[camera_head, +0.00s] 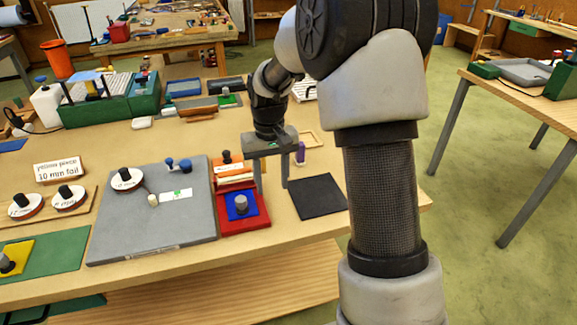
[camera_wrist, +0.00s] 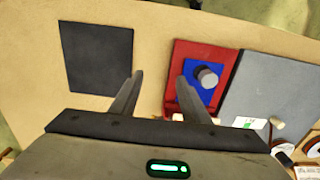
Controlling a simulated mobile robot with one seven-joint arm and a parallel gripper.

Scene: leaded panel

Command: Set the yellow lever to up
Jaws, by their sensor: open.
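I cannot make out a lever that is clearly yellow. A thin stick with a pale cream tip (camera_head: 152,200) stands on the grey panel (camera_head: 125,240), beside a small white card with a green mark; I cannot tell whether it is the yellow lever or how it is set. A pale tip (camera_wrist: 277,123) also shows on the grey panel in the wrist view. My gripper (camera_head: 271,188) is open and empty, pointing down, right of the panel. In the wrist view its fingertips (camera_wrist: 160,76) are between the black mat and the red tray.
A red tray (camera_head: 250,221) with a blue square and grey knob adjoins the panel's right side. A black mat (camera_head: 318,197) lies right of my gripper. White round discs (camera_head: 127,179) sit at left. A green board (camera_head: 50,256) bears a yellow square with a knob. Green boxes stand behind.

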